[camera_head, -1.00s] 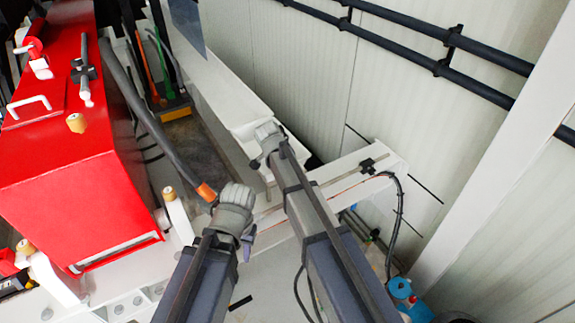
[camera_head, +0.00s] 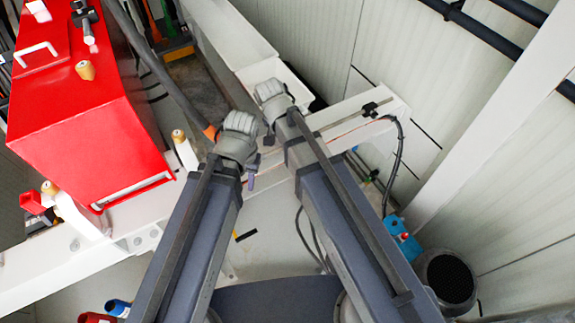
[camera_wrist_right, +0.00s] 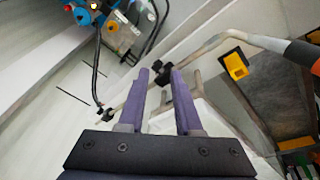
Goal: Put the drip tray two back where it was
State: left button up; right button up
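A white, open, tray-like trough (camera_head: 293,86) lies along the wall in the head view, beyond my right gripper. I cannot tell for sure whether it is drip tray two. My right gripper (camera_head: 272,92) is over its near end in the head view, which hides part of it. In the right wrist view, its two purple fingers (camera_wrist_right: 162,82) stand apart with nothing seen held between them. My left gripper (camera_head: 238,140) is beside the orange-ended hose, left of the right gripper; its fingertips are mostly hidden.
A red pump housing (camera_head: 85,110) stands at the left. A dark hose with an orange end (camera_head: 210,131) runs near my left gripper. A white beam (camera_head: 350,120) with a black clamp and cable crosses at the right. A blue device (camera_head: 402,238) sits low at the right.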

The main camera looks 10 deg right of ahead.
jog(key=s+a+n+g+y, duration=0.1)
jog(key=s+n+g, duration=0.1)
jog(key=s+n, duration=0.7)
jog(key=s, duration=0.4)
jog(key=shift+s+f, duration=0.25)
jog(key=shift+f, duration=0.05)
jog(key=shift+f, duration=0.15)
